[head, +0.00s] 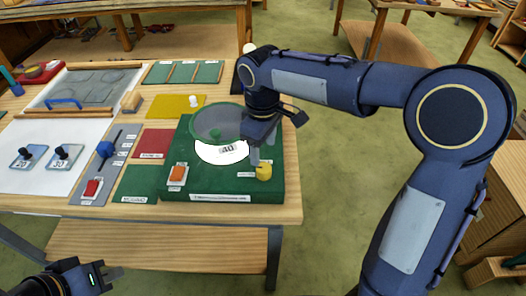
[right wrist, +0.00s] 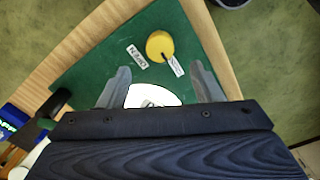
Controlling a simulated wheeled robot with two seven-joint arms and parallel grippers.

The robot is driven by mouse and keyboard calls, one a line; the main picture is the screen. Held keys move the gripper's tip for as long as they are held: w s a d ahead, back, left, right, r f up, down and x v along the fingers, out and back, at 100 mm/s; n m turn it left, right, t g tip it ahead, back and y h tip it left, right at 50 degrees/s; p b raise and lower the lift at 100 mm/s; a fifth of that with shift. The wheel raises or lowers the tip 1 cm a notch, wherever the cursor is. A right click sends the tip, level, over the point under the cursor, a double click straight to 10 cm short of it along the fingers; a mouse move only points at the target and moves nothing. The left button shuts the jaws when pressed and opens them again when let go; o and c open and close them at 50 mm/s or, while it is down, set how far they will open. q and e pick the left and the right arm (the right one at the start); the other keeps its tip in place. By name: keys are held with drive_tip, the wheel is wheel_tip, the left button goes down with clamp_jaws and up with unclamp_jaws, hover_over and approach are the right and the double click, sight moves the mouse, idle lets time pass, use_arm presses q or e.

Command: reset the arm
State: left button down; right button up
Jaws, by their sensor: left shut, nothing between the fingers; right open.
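My right gripper (head: 257,156) hangs over the right part of the green board (head: 236,187), pointing down. In the right wrist view its two fingers (right wrist: 162,80) stand apart with nothing held. A yellow round knob (head: 264,172) with a small label sits on the board close to the fingertips; it also shows beyond them in the right wrist view (right wrist: 158,44). My left gripper (head: 113,274) is shut and empty at the lower left, off the table's front edge.
To the left are a red switch (head: 92,187), a blue knob (head: 105,149), weights on a white sheet (head: 62,188) and coloured panels.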

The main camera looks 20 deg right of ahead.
idle(0.4)
drive_tip(key=s+d+r+m+t+y, duration=0.25)
drive_tip(key=s+d+m, duration=0.35)
drive_tip(key=s, duration=0.5)
drive_tip(key=s+d+f+m+t, duration=0.1)
drive_tip(key=s+f+m, duration=0.1)
drive_tip(key=s, duration=0.3)
drive_tip(key=s+f+m+t+y, duration=0.1)
drive_tip(key=s+m+t, duration=0.1)
drive_tip(key=s, duration=0.4)
drive_tip(key=shift+d+f+m, duration=0.35)
drive_tip(key=shift+m, duration=0.15)
